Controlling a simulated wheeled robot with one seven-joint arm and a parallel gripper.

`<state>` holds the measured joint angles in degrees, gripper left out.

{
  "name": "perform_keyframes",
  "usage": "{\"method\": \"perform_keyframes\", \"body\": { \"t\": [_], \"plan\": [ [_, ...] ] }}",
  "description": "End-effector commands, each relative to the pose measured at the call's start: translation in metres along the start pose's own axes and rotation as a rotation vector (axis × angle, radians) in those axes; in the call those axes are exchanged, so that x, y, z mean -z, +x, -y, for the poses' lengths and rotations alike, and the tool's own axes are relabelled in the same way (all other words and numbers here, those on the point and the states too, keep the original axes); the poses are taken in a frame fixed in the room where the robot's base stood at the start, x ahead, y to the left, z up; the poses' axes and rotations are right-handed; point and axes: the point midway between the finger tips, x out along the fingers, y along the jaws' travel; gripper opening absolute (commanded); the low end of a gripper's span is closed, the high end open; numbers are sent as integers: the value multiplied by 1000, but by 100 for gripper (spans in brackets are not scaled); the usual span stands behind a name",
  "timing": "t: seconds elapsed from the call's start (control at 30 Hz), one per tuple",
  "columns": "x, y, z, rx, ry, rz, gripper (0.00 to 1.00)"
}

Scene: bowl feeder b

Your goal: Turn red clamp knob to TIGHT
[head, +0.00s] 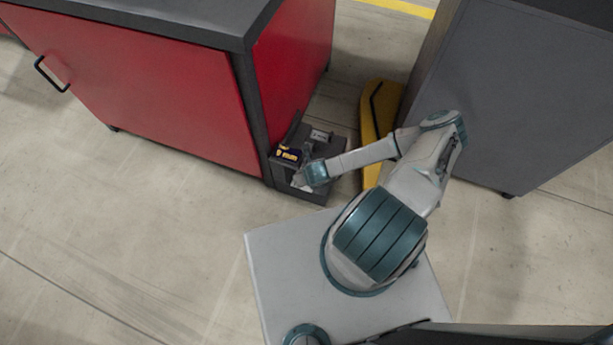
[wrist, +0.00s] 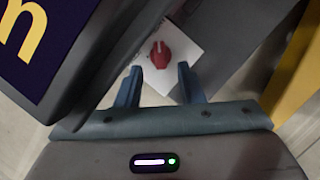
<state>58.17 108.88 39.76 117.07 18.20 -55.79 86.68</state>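The red clamp knob (wrist: 160,55) shows in the wrist view, upper middle, on a white plate (wrist: 184,60). A light line marks the knob's face. Any lettering on the plate is too small to read. My gripper (wrist: 160,80) is open, its two blue-grey fingers apart. The knob appears between and just beyond the fingertips, and I see no contact. In the head view my gripper (head: 300,181) is at the front of a dark grey unit (head: 318,196), where the knob is hidden.
A dark housing with yellow lettering (wrist: 42,40) is close at the left of the wrist view. A red cabinet (head: 150,90) stands left of the unit. A yellow object (head: 377,120) and a grey cabinet (head: 510,90) stand to the right. The floor in front is clear.

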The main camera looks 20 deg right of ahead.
Motion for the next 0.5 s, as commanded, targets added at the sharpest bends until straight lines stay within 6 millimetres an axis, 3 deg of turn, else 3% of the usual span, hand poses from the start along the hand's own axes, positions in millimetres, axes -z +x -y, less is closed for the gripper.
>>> {"method": "perform_keyframes", "body": {
  "t": [0.03,0.2,0.5],
  "plan": [
    [-2,-16,0,0,-1,1,35],
    [-2,-56,0,0,-1,0,35],
    [0,-106,0,1,-1,-2,35]
  ]
}}
